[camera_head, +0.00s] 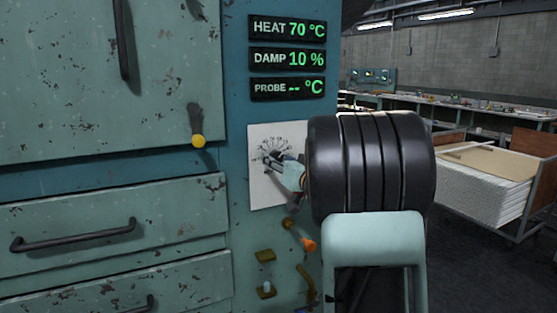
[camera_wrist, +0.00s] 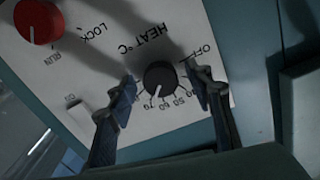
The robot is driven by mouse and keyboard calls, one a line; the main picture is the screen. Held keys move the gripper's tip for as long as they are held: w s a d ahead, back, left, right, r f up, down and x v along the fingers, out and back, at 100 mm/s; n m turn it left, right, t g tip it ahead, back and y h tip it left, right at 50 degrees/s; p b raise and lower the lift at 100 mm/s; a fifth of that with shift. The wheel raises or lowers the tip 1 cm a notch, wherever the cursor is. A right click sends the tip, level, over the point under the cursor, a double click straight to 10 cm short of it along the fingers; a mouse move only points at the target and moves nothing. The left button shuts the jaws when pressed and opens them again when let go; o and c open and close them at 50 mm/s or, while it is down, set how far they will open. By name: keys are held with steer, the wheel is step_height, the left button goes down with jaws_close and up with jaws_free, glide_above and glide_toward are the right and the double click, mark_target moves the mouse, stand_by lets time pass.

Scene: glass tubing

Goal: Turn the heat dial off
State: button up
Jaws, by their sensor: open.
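The heat dial (camera_wrist: 160,78) is a small black round knob on a white panel in the wrist view. Its white mark points near the 70 on its printed scale, and OFF is printed to its upper right. My gripper (camera_wrist: 166,88) is open, with one finger on each side of the dial; I cannot tell whether either touches it. In the head view my gripper (camera_head: 287,172) is in front of the white panel (camera_head: 262,193) and hides the dial. The heat display (camera_head: 287,29) reads 70 °C.
A red knob (camera_wrist: 38,20) beside the words LOCK and RUN is at the upper left in the wrist view. In the head view a yellow-tipped lever (camera_head: 198,140) is left of the panel and an orange-tipped lever (camera_head: 308,244) is below it. Drawer handles stick out at left.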

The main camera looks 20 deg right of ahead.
steer(key=shift+w, duration=0.2)
steer(key=shift+c, duration=0.2)
steer(key=c, duration=1.1)
